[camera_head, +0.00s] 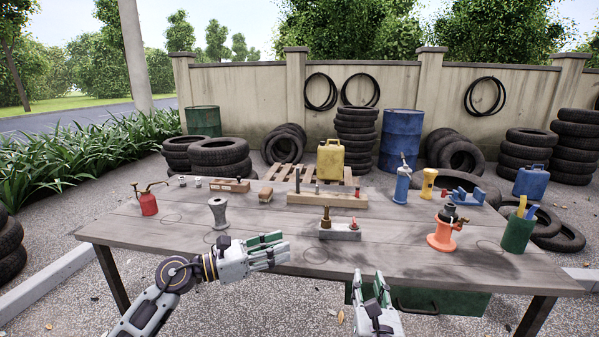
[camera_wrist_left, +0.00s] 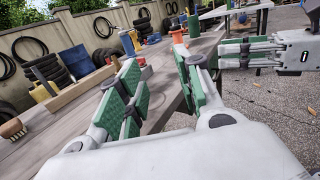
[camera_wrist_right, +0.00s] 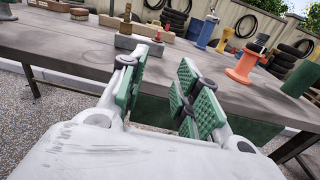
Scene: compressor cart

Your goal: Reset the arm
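My left gripper (camera_head: 272,250) reaches in from the left over the front part of the wooden table (camera_head: 150,232), pointing right. In the left wrist view its green-padded fingers (camera_wrist_left: 157,75) stand apart with nothing between them. My right gripper (camera_head: 371,288) is at the table's front edge, right of my left gripper, pointing away from me. In the right wrist view its fingers (camera_wrist_right: 163,75) are spread and empty. Neither gripper touches an object that I can see. The left wrist view also shows my right gripper (camera_wrist_left: 228,52) at its right.
On the table stand a grey block with brass fitting (camera_head: 340,230), a grey spool-shaped part (camera_head: 218,212), a red oil can (camera_head: 148,204), an orange stand (camera_head: 441,238) and a green holder (camera_head: 517,234). Tools line the back. A green box (camera_head: 450,302) is below the front edge.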

